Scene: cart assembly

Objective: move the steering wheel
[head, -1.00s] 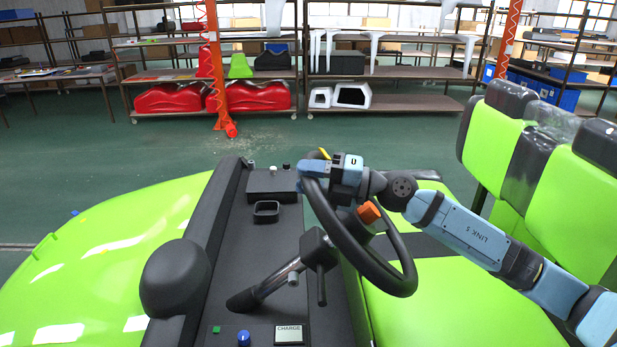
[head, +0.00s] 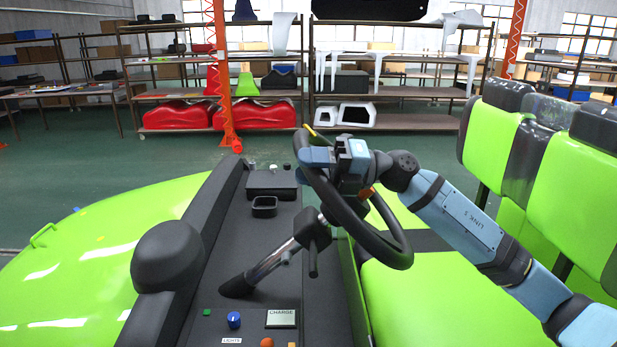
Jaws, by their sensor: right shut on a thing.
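The black steering wheel (head: 388,250) stands tilted on its column (head: 270,265), which rises from the dark dashboard of the green cart. My right gripper (head: 308,158) is at the far upper part of the wheel's rim and shut on it. My right arm reaches in from the right over the green seat. The gripper's fingers and wrist hide part of the rim. My left gripper does not show.
The dashboard (head: 265,225) carries knobs, a small tray and a CHARGE display (head: 281,318). Green seats (head: 490,140) stand at the right and the green hood (head: 90,245) lies at the left. Shelves (head: 400,120) with parts stand far behind, beyond open floor.

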